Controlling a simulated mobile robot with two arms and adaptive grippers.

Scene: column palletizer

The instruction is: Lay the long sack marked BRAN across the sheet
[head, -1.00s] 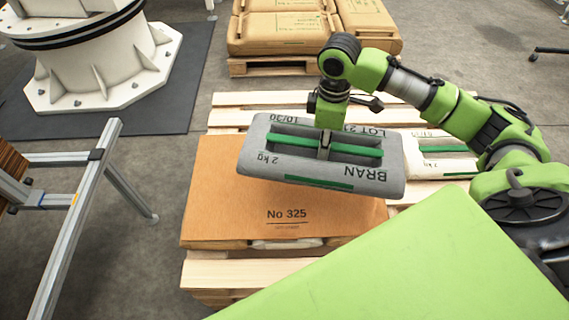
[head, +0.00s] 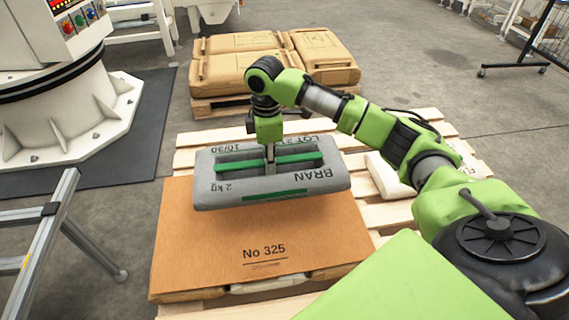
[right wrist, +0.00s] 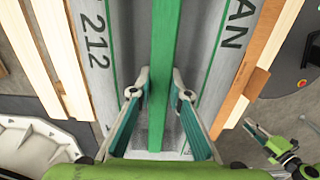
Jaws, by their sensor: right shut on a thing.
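The long grey BRAN sack (head: 228,192) has a green strap along its top (head: 295,160) and hangs level, long side left to right. My right gripper (head: 270,168) is shut on the strap from above; the right wrist view shows its fingers (right wrist: 158,95) on either side of the strap. The brown sheet marked No 325 (head: 210,245) lies on a load on the pallet. The sack is over the sheet's far part and hides its far edge; the gap below is hard to judge. My left gripper (right wrist: 258,132) shows small in the right wrist view, its opening unclear.
A pale sack (head: 388,178) lies on the pallet (head: 360,158) right of the sheet. Brown sacks (head: 270,62) sit on another pallet behind. A white machine base (head: 60,120) and a metal frame (head: 45,230) stand at left.

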